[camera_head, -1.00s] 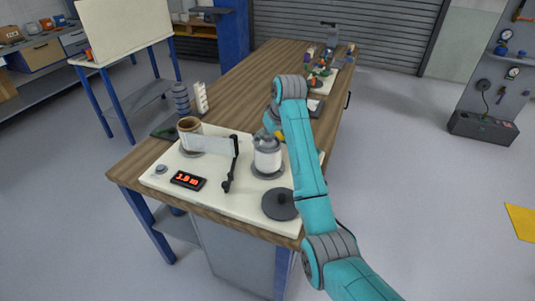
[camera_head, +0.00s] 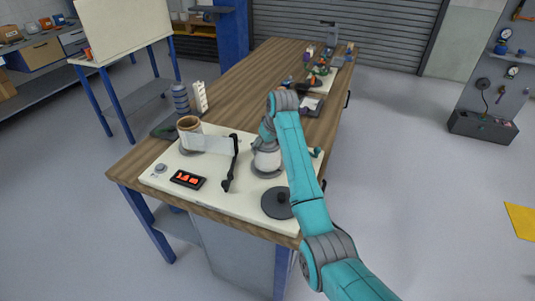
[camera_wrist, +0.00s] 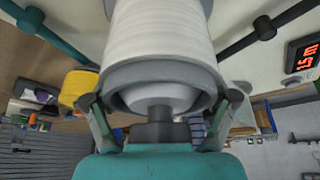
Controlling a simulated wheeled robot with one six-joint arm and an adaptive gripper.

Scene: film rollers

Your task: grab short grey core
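A white film roll (camera_wrist: 160,38) fills the top middle of the wrist view, with a grey rim (camera_wrist: 158,78) and a pale cone at its near end. I cannot tell whether this rim is the short grey core. In the head view the roll (camera_head: 266,160) stands on a dark round base, partly behind my arm. My gripper (camera_wrist: 160,102) has its two fingers spread on either side of the grey rim; I see no clear grip on it. In the head view my arm hides the fingers.
A brown core (camera_head: 188,122) with white film stands left of a black lever arm (camera_head: 233,165). A red-lit display (camera_head: 187,180) and a dark disc (camera_head: 278,204) are on the cream panel. A yellow cylinder (camera_wrist: 78,88) is near the left finger. Grey stacked rings (camera_head: 180,98) stand behind.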

